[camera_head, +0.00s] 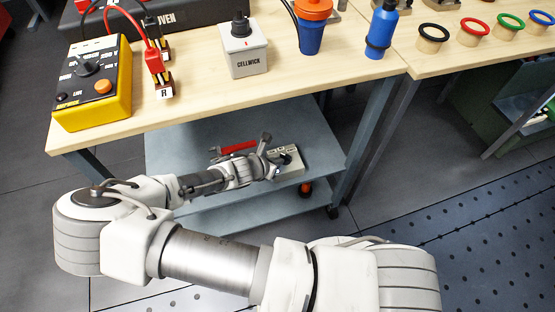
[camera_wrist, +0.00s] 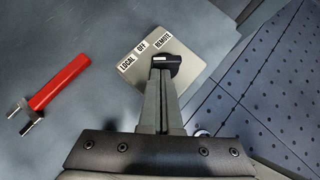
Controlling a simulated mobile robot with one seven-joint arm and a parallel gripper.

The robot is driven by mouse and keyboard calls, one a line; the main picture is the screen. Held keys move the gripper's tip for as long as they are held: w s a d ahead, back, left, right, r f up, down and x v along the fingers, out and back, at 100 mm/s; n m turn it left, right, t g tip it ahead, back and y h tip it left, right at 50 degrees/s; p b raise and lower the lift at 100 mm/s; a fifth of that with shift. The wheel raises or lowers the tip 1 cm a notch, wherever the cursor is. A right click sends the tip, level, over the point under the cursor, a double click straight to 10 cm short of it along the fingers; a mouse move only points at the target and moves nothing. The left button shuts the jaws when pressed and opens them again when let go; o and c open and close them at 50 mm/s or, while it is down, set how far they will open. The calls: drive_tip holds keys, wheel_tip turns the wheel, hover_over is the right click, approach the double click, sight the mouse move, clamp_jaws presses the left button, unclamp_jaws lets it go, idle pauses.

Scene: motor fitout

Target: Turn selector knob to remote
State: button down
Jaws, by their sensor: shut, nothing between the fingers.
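The selector box (camera_head: 290,166) sits on the upper shelf under the bench, at the end of my arm. In the wrist view its pale plate (camera_wrist: 190,77) carries the labels LOCAL, OFF and REMOTE. The black selector knob (camera_wrist: 173,61) has a white mark at its left end, on the side of the LOCAL label; its exact setting is hard to tell. My gripper (camera_wrist: 160,74) is shut, with its fingertips at the knob and covering its lower part. Whether they touch it is unclear. My gripper also shows in the head view (camera_head: 270,160).
A red-handled tool (camera_wrist: 60,82) lies on the grey shelf (camera_head: 205,135) left of the box. The bench top (camera_head: 200,60) above holds a yellow meter (camera_head: 92,85), a Cellwick box (camera_head: 243,52) and bottles. Perforated floor mats (camera_head: 480,220) lie at the right.

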drive_tip(key=shift+w+a+m+g+h+p, duration=0.1)
drive_tip(key=shift+m+g+h+p, duration=0.35)
drive_tip(key=shift+m, duration=0.35)
drive_tip(key=shift+w+a+p, duration=0.1)
drive_tip(key=shift+w+p, duration=0.1)
drive_tip(key=shift+p, duration=0.3)
drive_tip(key=shift+w+a+m+g+h+p, duration=0.1)
drive_tip(key=shift+w+m+g+h+p, duration=0.25)
drive_tip(key=shift+m, duration=0.45)
idle(0.4)
drive_tip(key=shift+w+a, duration=0.1)
idle(3.1)
drive_tip(key=shift+s+d+p, duration=0.45)
drive_tip(key=shift+s+d, duration=0.1)
drive_tip(key=shift+s, duration=0.05)
